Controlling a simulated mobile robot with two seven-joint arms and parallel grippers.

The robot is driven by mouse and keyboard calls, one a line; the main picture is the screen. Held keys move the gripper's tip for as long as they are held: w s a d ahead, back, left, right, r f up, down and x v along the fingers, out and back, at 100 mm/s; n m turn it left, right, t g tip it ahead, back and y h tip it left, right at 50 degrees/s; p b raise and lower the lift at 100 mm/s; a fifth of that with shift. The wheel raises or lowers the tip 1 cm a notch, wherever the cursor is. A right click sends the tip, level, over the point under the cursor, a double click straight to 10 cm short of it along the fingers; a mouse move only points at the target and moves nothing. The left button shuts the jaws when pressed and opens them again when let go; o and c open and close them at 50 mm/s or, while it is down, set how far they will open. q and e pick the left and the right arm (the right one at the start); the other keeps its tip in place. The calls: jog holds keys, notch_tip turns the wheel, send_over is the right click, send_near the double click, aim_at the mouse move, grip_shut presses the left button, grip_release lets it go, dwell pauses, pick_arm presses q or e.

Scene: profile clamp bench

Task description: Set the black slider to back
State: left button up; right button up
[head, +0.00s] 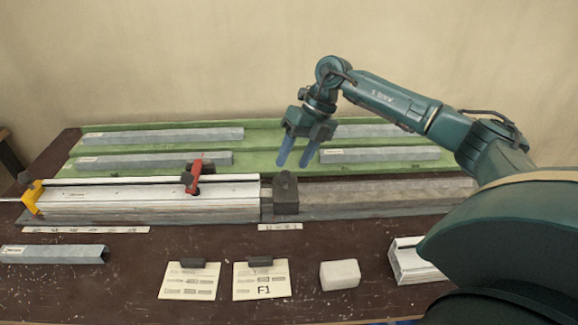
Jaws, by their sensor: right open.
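The black slider (286,193) is a dark block with a knob on top. It sits on the clamp bench rail (370,195), at the right end of the white profile (140,200). My right gripper (294,158) hangs just above and behind the slider, fingers pointing down. Its two blue fingers are apart with nothing between them. I cannot tell whether the fingers touch the slider; they look apart from it. My left gripper is not in view.
A red clamp lever (192,177) and a yellow end piece (34,196) stand on the left. A green rack (270,143) with metal profiles lies behind. In front are two cards (190,283), (261,283), a white block (340,275) and a loose profile (55,254).

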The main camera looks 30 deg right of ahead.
jog(key=shift+x, duration=1.8)
jog(key=shift+c, duration=0.6)
grip_shut()
